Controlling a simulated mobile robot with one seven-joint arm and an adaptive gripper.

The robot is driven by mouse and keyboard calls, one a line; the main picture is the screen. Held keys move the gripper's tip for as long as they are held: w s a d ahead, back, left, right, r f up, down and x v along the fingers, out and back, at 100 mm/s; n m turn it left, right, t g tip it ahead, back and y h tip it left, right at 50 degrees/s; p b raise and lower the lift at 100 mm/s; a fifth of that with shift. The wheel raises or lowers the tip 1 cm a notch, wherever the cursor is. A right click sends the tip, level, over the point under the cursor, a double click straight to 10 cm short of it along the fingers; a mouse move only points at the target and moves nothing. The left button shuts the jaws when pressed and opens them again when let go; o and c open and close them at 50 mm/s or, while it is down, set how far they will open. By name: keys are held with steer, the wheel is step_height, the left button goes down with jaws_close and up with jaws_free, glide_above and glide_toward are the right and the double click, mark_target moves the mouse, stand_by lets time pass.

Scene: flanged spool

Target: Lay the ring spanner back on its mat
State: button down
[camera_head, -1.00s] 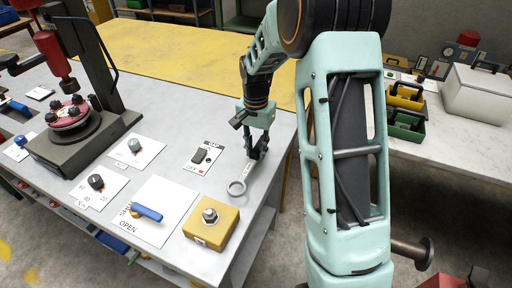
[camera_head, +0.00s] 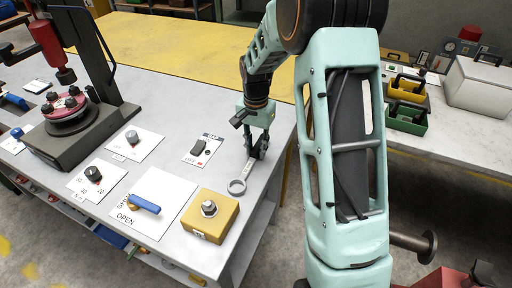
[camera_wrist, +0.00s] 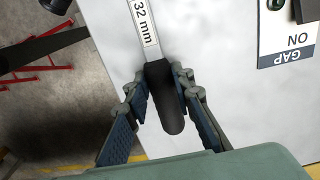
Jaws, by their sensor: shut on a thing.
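The ring spanner (camera_head: 237,187) shows in the head view at the right side of the grey bench, its ring end toward me. My gripper (camera_head: 257,152) is shut on its handle. In the wrist view the dark handle end (camera_wrist: 168,105) lies between the two fingers of my gripper (camera_wrist: 163,85), and a "32 mm" label shows on the shaft. The spanner appears close above the bench, but I cannot tell whether it touches. I cannot make out its mat in either view.
A yellow block with a bolt (camera_head: 211,212) stands just left of the ring. A blue-handled valve card (camera_head: 147,205), a GAP switch card (camera_head: 203,150) and dial cards lie further left. A press (camera_head: 65,120) stands at far left. Another bench with bins (camera_head: 408,118) is at right.

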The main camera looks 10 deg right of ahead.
steer(key=shift+f, duration=0.15)
steer(key=c, duration=1.6)
jaws_free()
